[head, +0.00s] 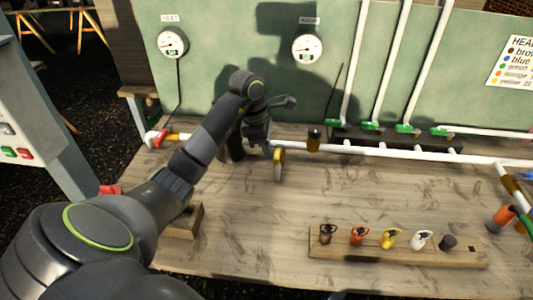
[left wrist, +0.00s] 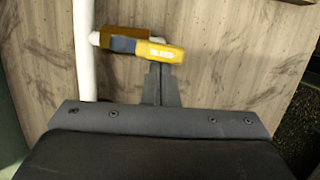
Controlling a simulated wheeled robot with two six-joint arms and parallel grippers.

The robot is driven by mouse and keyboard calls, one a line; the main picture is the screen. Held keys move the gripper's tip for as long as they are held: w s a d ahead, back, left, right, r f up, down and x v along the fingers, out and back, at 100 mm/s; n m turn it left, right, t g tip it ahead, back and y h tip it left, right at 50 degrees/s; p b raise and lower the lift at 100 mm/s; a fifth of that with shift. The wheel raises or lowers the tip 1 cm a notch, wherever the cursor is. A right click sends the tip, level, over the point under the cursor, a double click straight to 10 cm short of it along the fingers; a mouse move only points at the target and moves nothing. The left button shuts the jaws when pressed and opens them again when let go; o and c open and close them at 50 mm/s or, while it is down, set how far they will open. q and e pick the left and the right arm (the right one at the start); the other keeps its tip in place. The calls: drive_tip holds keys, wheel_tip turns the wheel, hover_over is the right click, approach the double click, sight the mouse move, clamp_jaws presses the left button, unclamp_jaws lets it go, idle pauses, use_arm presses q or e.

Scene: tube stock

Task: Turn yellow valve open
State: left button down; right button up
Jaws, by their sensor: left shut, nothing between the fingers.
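The yellow valve handle (head: 278,167) sits on the white pipe at the middle of the bench and points across the pipe, towards the front. In the left wrist view the yellow handle (left wrist: 160,53) carries the word BLEED and sticks out to the right from a brass body (left wrist: 125,35). My left gripper (head: 267,146) is shut and empty, right beside the handle. In the left wrist view its fingertips (left wrist: 160,70) meet the handle's lower edge in the picture; I cannot tell whether they touch. My right gripper is not in view.
Green valves (head: 371,126) stand on upright pipes at the back right. A red valve handle (head: 160,138) is at the left end of the pipe. A wooden rack (head: 330,254) with several coloured tags lies at the front. Two gauges (head: 307,46) hang on the green panel.

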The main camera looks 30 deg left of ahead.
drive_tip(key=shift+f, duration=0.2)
use_arm(q)
drive_tip(key=shift+d, duration=0.1)
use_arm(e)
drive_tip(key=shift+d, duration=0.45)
